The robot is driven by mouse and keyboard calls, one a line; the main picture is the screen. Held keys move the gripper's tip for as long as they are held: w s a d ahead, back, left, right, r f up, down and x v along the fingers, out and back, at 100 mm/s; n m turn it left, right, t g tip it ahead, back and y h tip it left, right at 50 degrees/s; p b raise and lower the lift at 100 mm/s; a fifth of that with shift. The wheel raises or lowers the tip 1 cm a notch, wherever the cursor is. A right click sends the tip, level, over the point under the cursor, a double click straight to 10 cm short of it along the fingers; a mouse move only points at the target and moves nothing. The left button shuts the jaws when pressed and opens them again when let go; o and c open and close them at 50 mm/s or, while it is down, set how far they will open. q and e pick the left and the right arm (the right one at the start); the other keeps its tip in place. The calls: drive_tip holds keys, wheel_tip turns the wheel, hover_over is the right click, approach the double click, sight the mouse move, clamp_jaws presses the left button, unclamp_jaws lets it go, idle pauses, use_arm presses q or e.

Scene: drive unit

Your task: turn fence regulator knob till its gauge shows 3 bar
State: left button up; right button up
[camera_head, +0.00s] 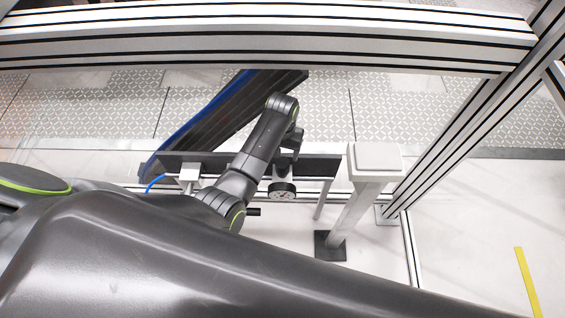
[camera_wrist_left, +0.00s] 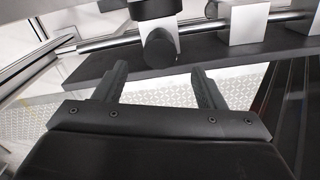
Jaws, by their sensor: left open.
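The round dial gauge (camera_head: 282,190), with a white face and dark rim, sits at the front of a dark panel (camera_head: 320,166); its reading is too small to tell. The dark regulator knob (camera_head: 283,166) is just behind the gauge, partly hard to separate from my gripper. In the left wrist view the black cylindrical knob (camera_wrist_left: 159,48) lies just beyond the fingertips, between their lines and apart from them. My left gripper (camera_wrist_left: 158,72) is open and empty; it also shows in the head view (camera_head: 291,142), behind the knob. My right gripper is not in view.
Metal blocks and a pipe (camera_wrist_left: 110,40) run along the panel. A pale post (camera_head: 357,205) stands right of the panel. Aluminium fence beams (camera_head: 250,38) cross above and at right. My own dark arm fills the foreground.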

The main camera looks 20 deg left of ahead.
sight(282, 162)
use_arm(q)
wheel_tip(282, 162, down, 8)
drive_tip(key=shift+r+b, duration=0.1)
drive_tip(key=shift+b, duration=0.5)
drive_tip(key=shift+c, duration=0.3)
drive_tip(key=c, duration=0.9)
